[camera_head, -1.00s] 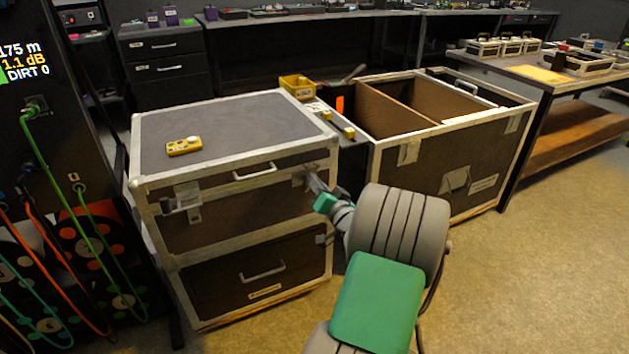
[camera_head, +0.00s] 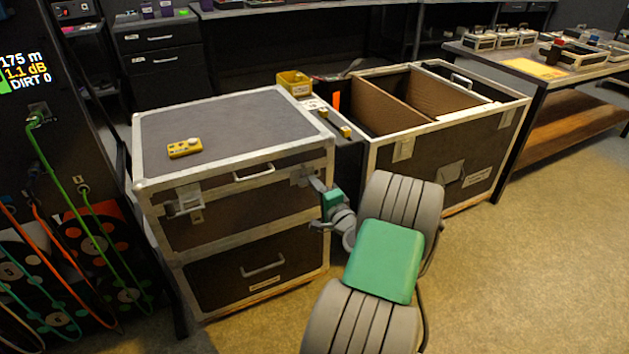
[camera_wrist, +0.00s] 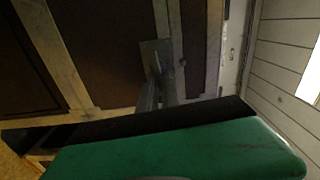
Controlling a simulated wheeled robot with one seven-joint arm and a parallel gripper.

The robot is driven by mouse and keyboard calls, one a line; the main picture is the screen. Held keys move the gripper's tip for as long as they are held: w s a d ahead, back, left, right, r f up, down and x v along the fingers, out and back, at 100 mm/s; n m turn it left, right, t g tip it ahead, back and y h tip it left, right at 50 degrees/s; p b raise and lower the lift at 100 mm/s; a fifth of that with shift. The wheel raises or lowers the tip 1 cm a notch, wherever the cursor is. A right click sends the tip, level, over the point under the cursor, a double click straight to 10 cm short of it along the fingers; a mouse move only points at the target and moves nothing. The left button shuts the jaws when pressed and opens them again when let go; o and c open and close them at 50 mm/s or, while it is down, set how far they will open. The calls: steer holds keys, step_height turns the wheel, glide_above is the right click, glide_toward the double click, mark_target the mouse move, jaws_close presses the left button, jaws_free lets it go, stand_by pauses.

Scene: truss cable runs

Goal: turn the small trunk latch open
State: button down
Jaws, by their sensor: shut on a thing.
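The small trunk (camera_head: 235,205) is a dark case with pale metal edges, its grey lid down. One latch (camera_head: 186,199) sits on its front at the left. The other latch (camera_head: 301,176) sits at the front right, partly hidden by my gripper (camera_head: 317,185). My gripper is shut on the right latch. In the wrist view, a metal latch plate (camera_wrist: 153,57) shows beyond my gripper (camera_wrist: 160,84), against the dark panel and pale edging. The fingertips' exact hold is too dark to make out.
A yellow handheld device (camera_head: 184,148) lies on the trunk lid. A large open case (camera_head: 440,150) stands to the right, with a yellow bin (camera_head: 294,84) near it. A rack with cables (camera_head: 60,200) is at the left. The floor at the right is clear.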

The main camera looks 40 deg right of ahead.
steer(key=shift+f+m, duration=0.1)
steer(key=shift+m, duration=0.4)
steer(key=c, duration=1.6)
jaws_free()
steer(key=shift+o, duration=0.2)
steer(key=p+v, duration=0.1)
steer(key=v, duration=0.6)
steer(key=shift+s, duration=0.4)
steer(key=shift+a, duration=0.15)
